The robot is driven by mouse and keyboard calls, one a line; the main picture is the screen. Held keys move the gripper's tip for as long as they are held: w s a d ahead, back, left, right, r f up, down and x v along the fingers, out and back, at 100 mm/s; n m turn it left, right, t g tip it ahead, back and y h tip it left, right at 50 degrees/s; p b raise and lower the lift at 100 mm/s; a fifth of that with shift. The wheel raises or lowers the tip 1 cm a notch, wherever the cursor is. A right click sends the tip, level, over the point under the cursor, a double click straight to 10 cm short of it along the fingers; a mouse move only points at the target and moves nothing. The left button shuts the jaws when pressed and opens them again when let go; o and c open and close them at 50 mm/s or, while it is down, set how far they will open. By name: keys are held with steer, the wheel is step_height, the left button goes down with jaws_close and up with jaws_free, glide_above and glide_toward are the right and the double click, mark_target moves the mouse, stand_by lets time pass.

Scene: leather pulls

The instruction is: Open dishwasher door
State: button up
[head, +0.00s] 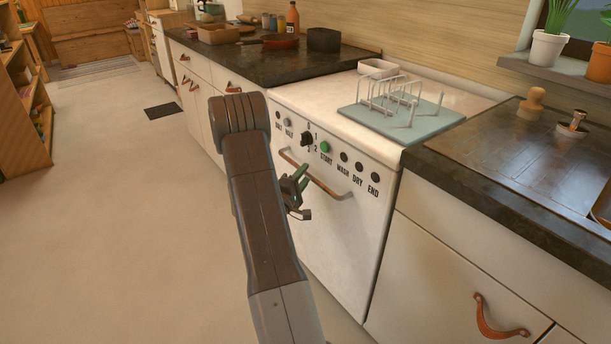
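The white dishwasher door (345,240) is upright and closed, below a panel with knobs, lights and the words START, WASH, DRY and END. Its brown bar handle (318,175) runs across the upper front. My gripper (303,192) is in front of the door, just below the left half of the handle in the picture. My arm hides part of the dishwasher's left side. The gripper is small and partly behind my arm, so I cannot tell whether its fingers are apart or whether they touch the handle.
A dish rack (395,98) on a mat and a white tub (377,68) stand on the dishwasher top. Cabinets with leather pulls (495,318) flank it. A dark counter (260,62) holds a pan and bottles. Open floor (120,220) lies to the left.

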steer(key=shift+w+d+r, duration=0.15)
steer(key=shift+w+d, duration=0.2)
steer(key=shift+w, duration=0.15)
